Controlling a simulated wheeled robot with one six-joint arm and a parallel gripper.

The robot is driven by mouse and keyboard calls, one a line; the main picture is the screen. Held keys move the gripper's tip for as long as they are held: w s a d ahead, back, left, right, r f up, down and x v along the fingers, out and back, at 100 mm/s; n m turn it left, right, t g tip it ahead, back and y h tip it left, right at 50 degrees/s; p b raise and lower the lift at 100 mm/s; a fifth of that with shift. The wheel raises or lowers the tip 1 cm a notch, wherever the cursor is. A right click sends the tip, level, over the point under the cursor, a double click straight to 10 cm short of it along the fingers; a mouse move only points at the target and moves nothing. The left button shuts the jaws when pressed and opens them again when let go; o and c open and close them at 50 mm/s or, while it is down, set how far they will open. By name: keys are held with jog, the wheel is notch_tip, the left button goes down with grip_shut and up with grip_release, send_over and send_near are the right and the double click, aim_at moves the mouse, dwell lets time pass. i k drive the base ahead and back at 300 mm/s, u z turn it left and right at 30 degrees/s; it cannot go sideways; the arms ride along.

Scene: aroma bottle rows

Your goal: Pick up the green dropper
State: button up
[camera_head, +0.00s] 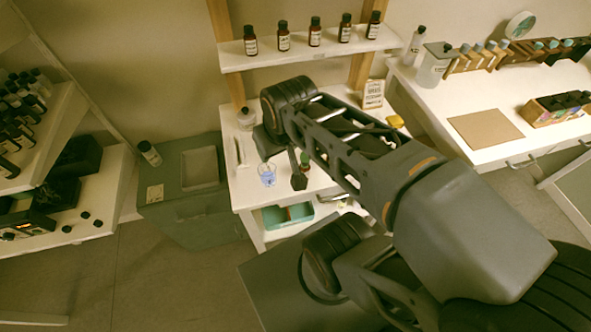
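My arm reaches out over the white work table (236,190). My gripper (293,164) points down over the table, beside a clear beaker with blue markings (267,175). A small green thing (304,158), which may be the green dropper, shows right at the gripper's right side, partly hidden by dark parts. I cannot tell whether the fingers touch it or how far apart they are.
A shelf (285,60) with several dark labelled bottles hangs above the table. A teal tray (288,215) lies below.

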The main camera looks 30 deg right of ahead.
aim_at(304, 160)
jog(key=z, duration=1.65)
jog(key=k, duration=0.9)
jog(key=u, duration=0.9)
jog(key=i, duration=0.5)
